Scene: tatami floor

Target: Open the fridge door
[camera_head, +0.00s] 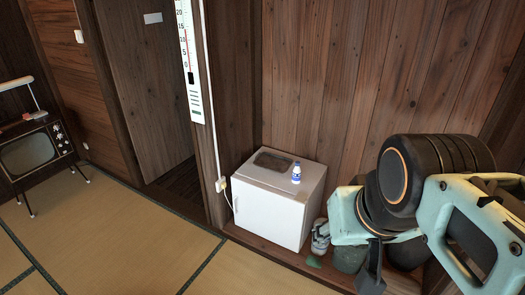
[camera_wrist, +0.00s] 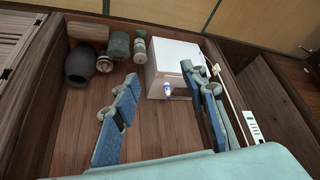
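The small white fridge (camera_head: 262,214) stands on a raised wooden ledge against the plank wall in the head view. Its door looks closed. In the wrist view the fridge (camera_wrist: 165,54) is seen from above and lies beyond the fingers. My gripper (camera_wrist: 160,76) is open and empty, its two blue-padded fingers spread wide. The right finger overlaps part of the fridge in the picture; I see no clear contact. In the head view my arm is to the right of the fridge, and much of the gripper is hidden or hard to make out.
A white bottle with a blue label (camera_head: 296,172) and a dark tray-like item (camera_head: 273,161) are on the fridge top. Jars and pots (camera_wrist: 95,50) stand beside the fridge. A thermometer (camera_head: 189,60) hangs on a post. An old television (camera_head: 30,152) is far left. Tatami (camera_head: 120,240) in front is clear.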

